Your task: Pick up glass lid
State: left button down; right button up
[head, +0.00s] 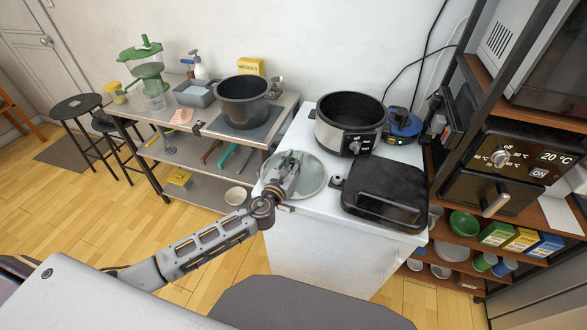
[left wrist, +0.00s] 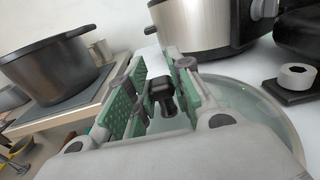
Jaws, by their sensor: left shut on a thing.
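The round glass lid (head: 317,174) is at the left end of the white counter, in front of the slow cooker. In the left wrist view its clear disc (left wrist: 262,112) spreads behind and to the right of the fingers. My left gripper (head: 290,163) is over the lid and shut on its black knob (left wrist: 163,99), which stands between the green finger pads. The gripper and wrist hide part of the lid in the head view. I cannot tell whether the lid touches the counter. My right gripper is not in view.
The slow cooker (head: 349,124) stands behind the lid, and a closed black grill (head: 385,194) lies to its right. A dark pot (head: 242,101) stands on the metal table (head: 180,127) at left. A shelf unit with an oven (head: 515,165) stands at right.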

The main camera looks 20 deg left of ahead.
aim_at(293, 160)
pick_arm(q)
jog(key=shift+r, duration=0.1)
